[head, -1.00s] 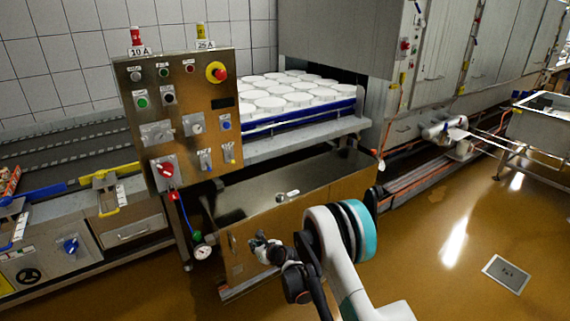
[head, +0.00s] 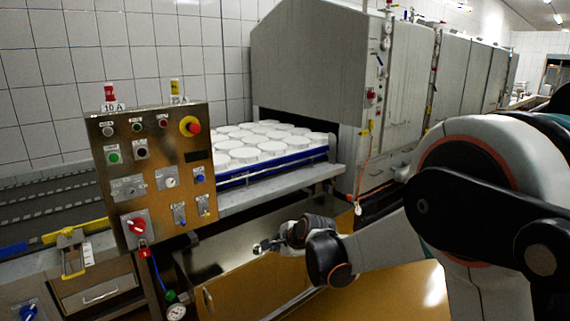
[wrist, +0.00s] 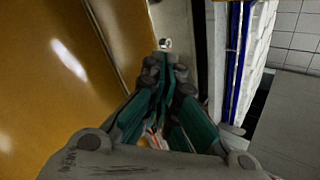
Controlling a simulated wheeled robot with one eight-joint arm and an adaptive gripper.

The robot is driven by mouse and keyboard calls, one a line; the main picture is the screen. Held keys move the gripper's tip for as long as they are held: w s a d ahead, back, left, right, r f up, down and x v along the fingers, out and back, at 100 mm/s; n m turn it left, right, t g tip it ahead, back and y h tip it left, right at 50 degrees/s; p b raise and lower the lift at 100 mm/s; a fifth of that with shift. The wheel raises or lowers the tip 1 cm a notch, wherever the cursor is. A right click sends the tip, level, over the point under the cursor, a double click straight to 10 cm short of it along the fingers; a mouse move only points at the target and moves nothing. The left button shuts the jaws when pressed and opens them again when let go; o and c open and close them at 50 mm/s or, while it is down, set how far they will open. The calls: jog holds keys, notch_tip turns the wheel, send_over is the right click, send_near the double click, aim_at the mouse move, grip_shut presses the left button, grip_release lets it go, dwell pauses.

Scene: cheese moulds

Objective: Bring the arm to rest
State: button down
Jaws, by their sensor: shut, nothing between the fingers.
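My gripper (head: 262,247) is in front of the steel cabinet below the control panel in the head view, at the end of my arm, which reaches in from the right. In the wrist view my gripper (wrist: 168,66) has its fingers together at the tips with nothing held. The tips point toward the steel cabinet's edge; I cannot tell how close they are to it.
A control panel (head: 150,170) with knobs and a red button stands left of my gripper. White moulds (head: 272,147) sit on a blue-edged conveyor (head: 262,170) behind it, leading into a large steel machine (head: 310,70).

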jog(key=s+d+r+n+h, duration=0.1)
jog(key=s+d+r+n, duration=0.35)
jog(key=s+d, duration=0.35)
jog(key=s+d+r+n+h, duration=0.1)
jog(key=s+d+r+n, duration=0.4)
jog(key=s, duration=0.5)
jog(key=s+d+n+h, duration=0.1)
jog(key=s+d+n, duration=0.1)
jog(key=s, duration=0.4)
jog(key=s+d+f+n+g+h, duration=0.1)
jog(key=s+d+n, duration=0.1)
jog(key=s+d, duration=0.2)
jog(key=s+d+n+h, duration=0.1)
jog(key=s+d+n, duration=0.1)
jog(key=s, duration=0.7)
jog(key=shift+s+d+f, duration=0.15)
jog(key=shift+s+d, duration=0.25)
jog(key=shift+d, duration=0.35)
